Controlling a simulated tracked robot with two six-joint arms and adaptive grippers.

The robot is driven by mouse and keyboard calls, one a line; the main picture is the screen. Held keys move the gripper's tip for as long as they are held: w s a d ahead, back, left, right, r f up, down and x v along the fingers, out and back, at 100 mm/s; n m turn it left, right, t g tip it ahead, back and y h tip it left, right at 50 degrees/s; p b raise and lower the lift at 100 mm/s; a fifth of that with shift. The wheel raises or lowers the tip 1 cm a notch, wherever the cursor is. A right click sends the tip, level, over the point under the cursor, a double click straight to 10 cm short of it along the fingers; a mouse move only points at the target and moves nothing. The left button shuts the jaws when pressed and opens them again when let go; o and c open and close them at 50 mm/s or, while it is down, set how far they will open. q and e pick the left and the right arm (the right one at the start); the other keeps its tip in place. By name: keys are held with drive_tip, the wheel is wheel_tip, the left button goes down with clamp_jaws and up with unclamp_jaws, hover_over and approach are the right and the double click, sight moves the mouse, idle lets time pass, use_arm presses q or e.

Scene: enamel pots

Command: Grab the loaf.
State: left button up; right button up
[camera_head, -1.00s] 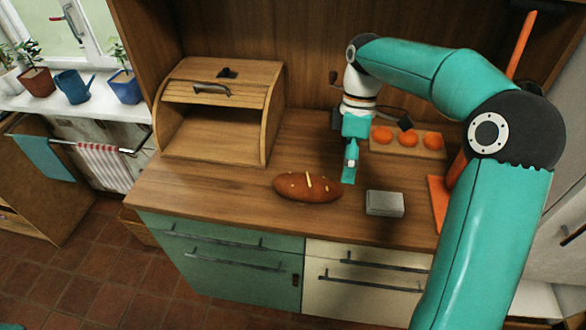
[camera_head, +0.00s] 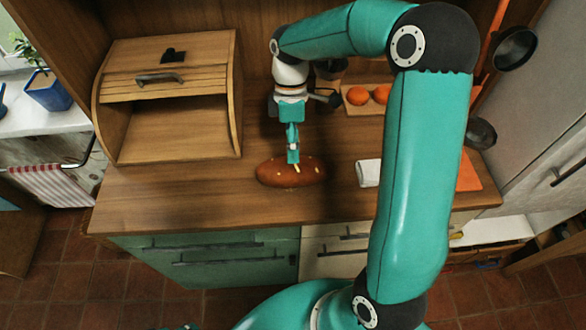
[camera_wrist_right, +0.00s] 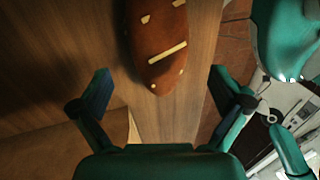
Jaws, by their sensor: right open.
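The loaf (camera_head: 281,174), brown with pale marks on its crust, lies on the wooden counter in the head view. It also shows at the top middle of the right wrist view (camera_wrist_right: 157,42). My right gripper (camera_head: 293,158) points down at the loaf's back edge and hides a small part of it. In the right wrist view its fingers (camera_wrist_right: 160,80) are spread wide, with the near end of the loaf showing in the gap between them. Whether the fingers are above the loaf or down beside it I cannot tell. My left gripper is out of view.
An open wooden bread box (camera_head: 236,105) stands left of the loaf. A small pale box (camera_head: 368,173) lies to its right, partly behind my arm. A board with oranges (camera_head: 357,96) is at the back. The counter's front edge runs close before the loaf.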

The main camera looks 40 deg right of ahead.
sight(295, 168)
drive_tip(key=shift+x, duration=1)
drive_tip(key=shift+p+x, duration=0.65)
drive_tip(key=shift+x, duration=2.15)
drive_tip(key=shift+d, duration=0.25)
drive_tip(key=c, duration=1.4)
drive_tip(key=shift+o, duration=0.2)
drive_tip(key=shift+r, duration=0.1)
